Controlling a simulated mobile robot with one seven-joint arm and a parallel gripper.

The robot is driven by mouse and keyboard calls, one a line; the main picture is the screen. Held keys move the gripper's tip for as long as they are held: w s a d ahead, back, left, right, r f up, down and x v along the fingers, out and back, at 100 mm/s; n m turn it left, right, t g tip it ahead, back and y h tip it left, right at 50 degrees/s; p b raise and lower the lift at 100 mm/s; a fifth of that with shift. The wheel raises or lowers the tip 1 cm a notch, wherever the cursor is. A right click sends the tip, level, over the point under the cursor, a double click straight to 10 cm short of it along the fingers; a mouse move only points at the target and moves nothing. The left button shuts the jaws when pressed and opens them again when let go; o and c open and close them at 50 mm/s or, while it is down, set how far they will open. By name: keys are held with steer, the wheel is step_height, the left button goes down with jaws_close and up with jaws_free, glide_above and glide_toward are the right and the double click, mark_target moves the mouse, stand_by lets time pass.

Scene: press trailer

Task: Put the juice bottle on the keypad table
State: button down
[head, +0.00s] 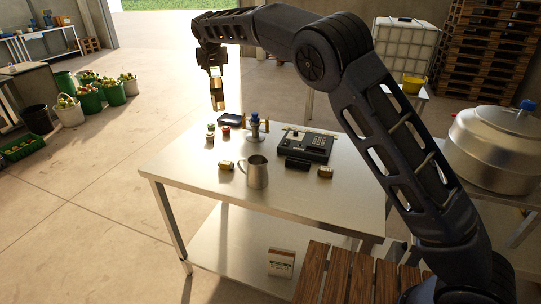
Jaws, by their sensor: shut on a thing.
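My gripper (215,76) hangs from the arm above the far left edge of the metal table. It is shut on an amber bottle (218,97) with a dark band, which looks like the juice bottle. The bottle is upright, in the air and apart from the tabletop. The metal table (205,180) carries a dark device with keys, the keypad (308,146), on its right half. The gripper's fingers are small and partly merge with the bottle's top.
A steel mug (257,172) stands near the table's front middle. A blue-topped stand (254,128), a dark tray (231,120), a red item (226,131) and small brass-coloured pieces (226,165) are on the table. The left front tabletop is bare. A steel vessel (500,150) stands right.

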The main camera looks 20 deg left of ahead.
steer(key=s+a+n+y, duration=0.1)
steer(key=s+a, duration=0.4)
steer(key=s, duration=0.3)
steer(key=s+a+n, duration=0.1)
steer(key=s+a, duration=0.4)
steer(key=s, duration=0.4)
step_height(320, 180, down, 21)
steer(key=shift+w+d+r+g, duration=0.2)
steer(key=shift+w+d+g, duration=0.05)
steer(key=shift+w+g, duration=0.05)
steer(key=c, duration=1)
jaws_free()
steer(key=shift+f, duration=0.15)
steer(key=v, duration=1.2)
